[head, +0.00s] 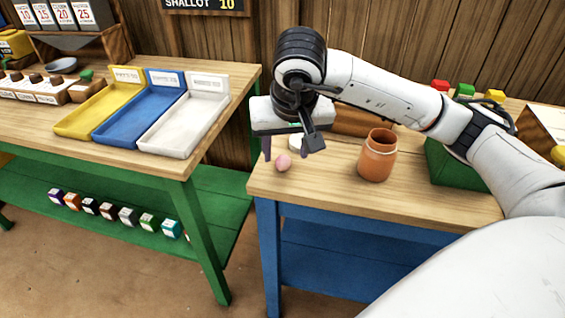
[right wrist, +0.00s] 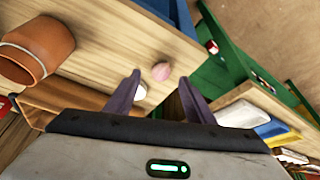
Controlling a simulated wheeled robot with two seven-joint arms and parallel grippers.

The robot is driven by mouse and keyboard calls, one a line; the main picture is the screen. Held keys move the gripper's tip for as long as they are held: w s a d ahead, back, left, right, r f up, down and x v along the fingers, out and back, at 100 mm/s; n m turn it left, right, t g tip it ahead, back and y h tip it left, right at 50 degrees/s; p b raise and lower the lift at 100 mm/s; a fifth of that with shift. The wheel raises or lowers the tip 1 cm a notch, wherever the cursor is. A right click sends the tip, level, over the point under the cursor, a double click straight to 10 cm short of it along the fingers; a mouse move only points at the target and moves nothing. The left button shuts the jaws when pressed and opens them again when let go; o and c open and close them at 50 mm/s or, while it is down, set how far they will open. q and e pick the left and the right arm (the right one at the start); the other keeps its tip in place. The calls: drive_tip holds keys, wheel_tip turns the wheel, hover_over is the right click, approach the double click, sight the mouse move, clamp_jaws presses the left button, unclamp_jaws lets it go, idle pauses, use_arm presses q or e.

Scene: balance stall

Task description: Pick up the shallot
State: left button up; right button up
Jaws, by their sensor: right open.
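The shallot (head: 283,162) is a small pinkish round thing on the wooden top of the blue table (head: 330,197), near its left edge. It also shows in the right wrist view (right wrist: 161,71), beyond and between the two fingertips. My right gripper (head: 286,150) is open and empty, with its purple fingers pointing down around the shallot's spot in the head view. In the right wrist view the fingertips (right wrist: 160,75) are apart and the shallot appears not held. My left gripper is not in view.
A terracotta pot (head: 378,156) stands right of the shallot. A small white round thing (head: 297,142) lies just behind it. A green box (head: 450,168) is farther right. Yellow (head: 85,122), blue and white trays are on the left table, across a gap.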

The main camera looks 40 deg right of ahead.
sight(284, 161)
drive_tip(key=x, duration=0.4)
drive_tip(key=shift+f, duration=0.4)
drive_tip(key=shift+a, duration=0.1)
drive_tip(key=c, duration=1.1)
